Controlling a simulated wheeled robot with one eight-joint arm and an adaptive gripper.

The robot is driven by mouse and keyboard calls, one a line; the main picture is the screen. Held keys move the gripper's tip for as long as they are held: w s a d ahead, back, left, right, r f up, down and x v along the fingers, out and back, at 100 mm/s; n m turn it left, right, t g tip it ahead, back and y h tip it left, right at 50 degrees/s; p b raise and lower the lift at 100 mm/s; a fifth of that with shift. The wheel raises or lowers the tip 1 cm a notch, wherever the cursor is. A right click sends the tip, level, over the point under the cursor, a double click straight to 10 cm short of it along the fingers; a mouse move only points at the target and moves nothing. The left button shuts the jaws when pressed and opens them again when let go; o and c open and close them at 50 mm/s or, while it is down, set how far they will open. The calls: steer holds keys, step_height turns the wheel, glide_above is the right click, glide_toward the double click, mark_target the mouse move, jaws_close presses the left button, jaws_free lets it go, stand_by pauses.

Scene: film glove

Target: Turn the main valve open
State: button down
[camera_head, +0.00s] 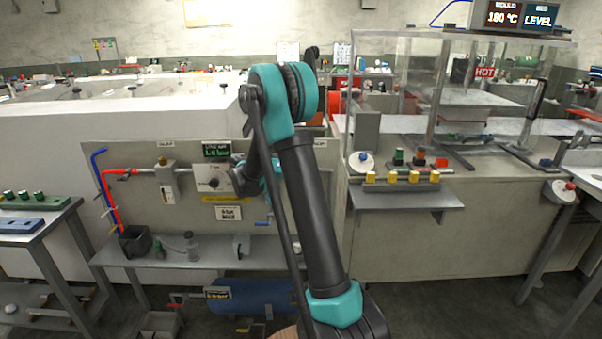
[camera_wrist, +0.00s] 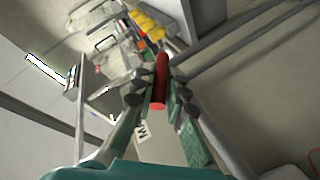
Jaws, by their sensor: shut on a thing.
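In the wrist view my gripper (camera_wrist: 158,90) is shut on a red cylindrical handle (camera_wrist: 160,82), with one finger on each side of it. The handle's end points toward the camera. A white label (camera_wrist: 142,132) with a letter M sits close below it. The handle appears to be the main valve's, but the valve body cannot be made out. In the head view my arm reaches to the grey panel (camera_head: 140,214); the fingers and the handle are hidden behind the arm.
The panel bears a gauge (camera_head: 213,184), a green display (camera_head: 216,150) and red and blue hoses (camera_head: 108,200). A shelf (camera_head: 165,257) below holds a dark cup (camera_head: 135,242) and small bottles. A blue tank (camera_head: 255,297) lies underneath. A ledge (camera_head: 405,200) with yellow knobs juts out at right.

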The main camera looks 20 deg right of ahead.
steer(key=h, duration=0.1)
steer(key=f+h, duration=0.1)
steer(key=shift+w+a+f+n+h, duration=0.1)
steer(key=shift+a+f+n+h, duration=0.05)
steer(key=shift+a+n+h, duration=0.2)
steer(key=shift+f+n+h, duration=0.25)
steer(key=shift+n+h, duration=0.05)
steer(key=shift+h, duration=0.4)
steer(key=shift+f+n+h, duration=0.25)
steer(key=shift+h, duration=0.4)
steer(key=c, duration=1.5)
jaws_free()
steer(key=shift+c, duration=0.2)
steer(key=shift+a+f, duration=0.1)
steer(key=v, duration=1.1)
steer(key=shift+a+f, duration=0.2)
steer(key=shift+a, duration=0.15)
